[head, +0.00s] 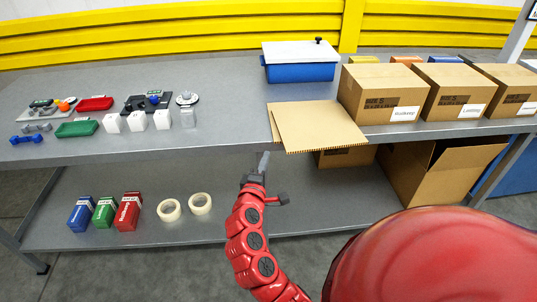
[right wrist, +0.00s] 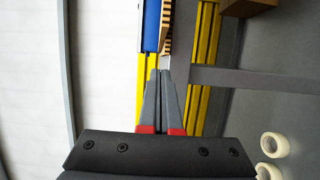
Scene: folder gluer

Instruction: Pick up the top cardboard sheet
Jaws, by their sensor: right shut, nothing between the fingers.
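The top cardboard sheet (head: 318,126) lies on the upper grey table, its front edge at or slightly over the table's front edge. Another sheet (head: 274,108) shows under it at the left, turned a little. My right gripper (head: 264,158) is shut and empty, in front of the table edge, just left of and below the sheets' front corner. In the right wrist view its fingertips (right wrist: 162,74) are together, and the corrugated sheet edge (right wrist: 167,32) shows beyond them. I see no contact with the sheets. My left gripper is not in view.
A blue bin with a white lid (head: 300,64) stands behind the sheets. Cardboard boxes (head: 381,95) stand close at the right. White blocks (head: 137,121) and small trays are at the left. Tape rolls (head: 169,210) lie on the lower shelf. The table left of the sheets is clear.

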